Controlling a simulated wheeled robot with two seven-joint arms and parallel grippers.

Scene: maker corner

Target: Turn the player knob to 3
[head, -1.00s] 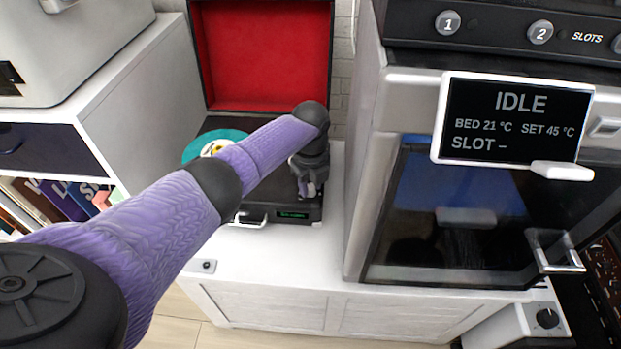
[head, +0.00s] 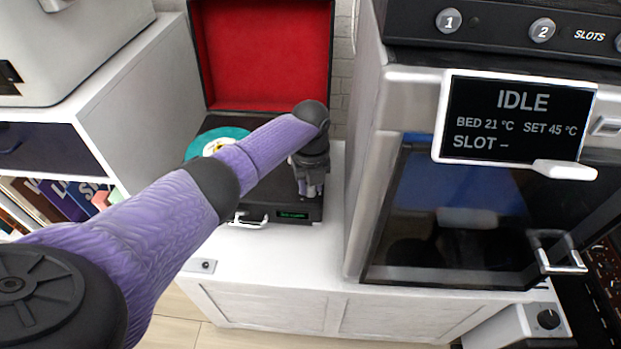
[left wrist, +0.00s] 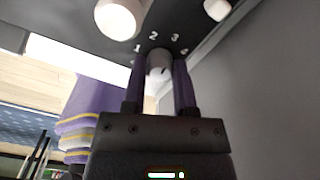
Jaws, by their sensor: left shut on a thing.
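The record player (head: 262,208) is a dark case with its red-lined lid open and a teal record (head: 203,146) on it. My left gripper (head: 309,190) points down at the player's right front part. In the left wrist view, its two fingers (left wrist: 160,80) are shut on a pale round knob (left wrist: 158,60), one on each side. The numbers 1, 2 and 3 show in an arc around the knob, with another mark partly by the right finger. I cannot tell clearly which number the knob points to. In the head view the knob is hidden by the gripper. My right gripper is not in view.
A machine with an IDLE screen (head: 514,121) and a glass door stands close on the right. Two other pale round parts (left wrist: 120,18) show near the knob. White cabinet top (head: 270,254) is clear in front.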

